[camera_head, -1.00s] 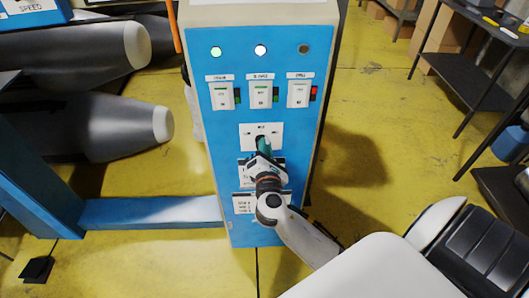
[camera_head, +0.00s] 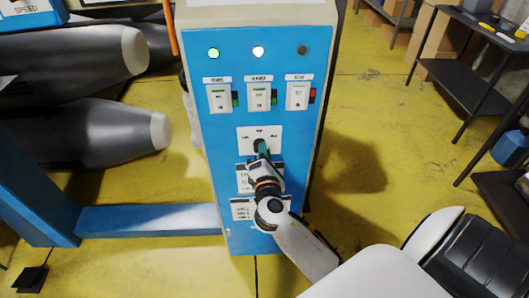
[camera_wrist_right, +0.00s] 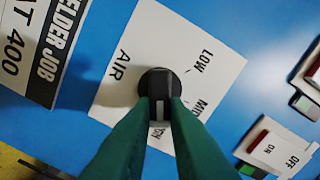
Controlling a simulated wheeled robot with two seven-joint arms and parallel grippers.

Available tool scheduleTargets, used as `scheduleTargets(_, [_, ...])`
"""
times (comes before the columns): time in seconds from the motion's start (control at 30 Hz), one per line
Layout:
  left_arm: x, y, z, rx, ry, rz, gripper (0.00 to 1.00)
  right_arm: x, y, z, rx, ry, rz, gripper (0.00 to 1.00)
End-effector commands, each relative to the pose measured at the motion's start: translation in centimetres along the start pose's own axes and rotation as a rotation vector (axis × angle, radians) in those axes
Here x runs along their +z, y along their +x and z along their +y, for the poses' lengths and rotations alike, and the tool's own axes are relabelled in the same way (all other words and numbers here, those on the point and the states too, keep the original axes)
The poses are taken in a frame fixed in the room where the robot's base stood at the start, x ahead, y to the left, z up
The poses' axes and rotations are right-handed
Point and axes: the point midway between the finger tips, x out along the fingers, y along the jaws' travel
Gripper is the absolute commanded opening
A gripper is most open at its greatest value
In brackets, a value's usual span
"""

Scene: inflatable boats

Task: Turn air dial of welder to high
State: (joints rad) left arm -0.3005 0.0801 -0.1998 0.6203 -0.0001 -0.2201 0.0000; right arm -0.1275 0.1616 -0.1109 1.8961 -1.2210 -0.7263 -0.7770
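The blue welder (camera_head: 225,165) stands upright in the middle of the head view. Its air dial (camera_wrist_right: 158,84) is a round black knob with a raised grip and a pale stripe, on a white plate (camera_wrist_right: 115,92) printed AIR, LOW and MID. A third label, partly hidden between my fingers, lies below the knob in the wrist view. The pale stripe points down toward that label. My right gripper (camera_wrist_right: 162,104) has its green fingers closed on both sides of the dial's grip. It covers most of the dial in the head view (camera_head: 262,150). My left gripper is not in view.
Above the dial, the welder has several switches (camera_head: 259,97) and lights. Grey inflatable boat tubes (camera_head: 85,138) lie at left, near a blue beam (camera_head: 150,219). A dark table (camera_head: 470,60) stands at right.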

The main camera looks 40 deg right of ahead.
Motion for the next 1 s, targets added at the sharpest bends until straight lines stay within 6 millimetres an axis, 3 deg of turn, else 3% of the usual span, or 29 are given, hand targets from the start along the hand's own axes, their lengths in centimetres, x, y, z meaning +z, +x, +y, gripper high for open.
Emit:
scheduleTargets(0.03, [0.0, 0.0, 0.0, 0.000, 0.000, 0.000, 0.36, 0.1, 0.0, 0.1, 0.003, 0.003, -0.002, 0.20])
scheduleTargets(0.13, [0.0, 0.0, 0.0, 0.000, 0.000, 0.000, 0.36, 0.1, 0.0, 0.1, 0.002, 0.002, -0.001, 0.35])
scheduleTargets(0.53, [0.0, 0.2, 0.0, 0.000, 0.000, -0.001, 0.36, 0.1, -1.0, 0.1, 0.002, 0.001, -0.002, 0.35])
scheduleTargets(1.0, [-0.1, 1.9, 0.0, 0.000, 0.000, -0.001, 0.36, 0.1, -10.0, 0.3, 0.004, 0.002, -0.002, 0.35])
